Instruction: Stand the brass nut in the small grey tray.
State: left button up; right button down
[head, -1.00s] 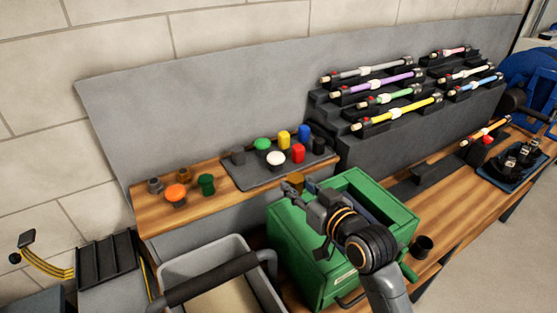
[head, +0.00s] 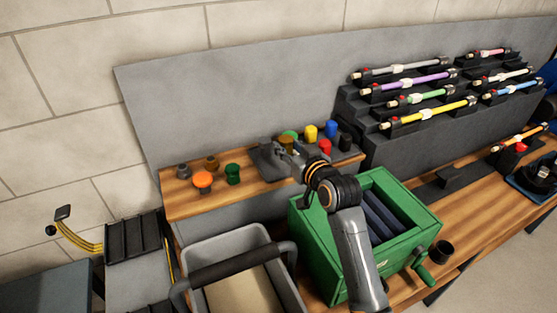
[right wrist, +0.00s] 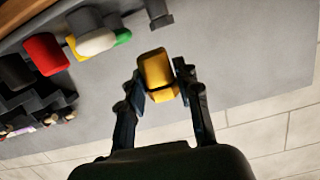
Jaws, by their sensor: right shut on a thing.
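The brass nut (right wrist: 157,75) is gripped between the two fingers of my right gripper (right wrist: 160,92) in the right wrist view, held up with its yellow-gold side showing. In the head view the brass nut (head: 286,142) shows small at the tip of my right gripper (head: 285,147). A flat dark grey tray (head: 268,171) on the wooden shelf bears several coloured knobs. The gripper is over this tray and hides part of it. Whether the nut touches anything is unclear. My left gripper is not in view.
Orange (head: 202,180) and green (head: 233,174) knobs stand on the shelf (head: 190,207) left of the tray. A red knob (head: 325,146) and a yellow one (head: 310,131) stand at the tray's right. A green box (head: 318,245) is below my right arm. A grey bin (head: 205,248) stands in front.

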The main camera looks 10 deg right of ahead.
aim_at(278, 173)
jog(key=f, duration=0.1)
jog(key=w+a+f, duration=0.2)
jog(key=shift+f, duration=0.25)
notch_tip(278, 173, down, 2)
jog(key=shift+a+f+p, duration=0.1)
jog(key=shift+f+p, duration=0.1)
jog(key=shift+p, duration=0.45)
jog(key=shift+f, duration=0.45)
jog(key=shift+f, duration=0.1)
jog(key=c, duration=1)
grip_release()
jog(key=shift+o, duration=0.2)
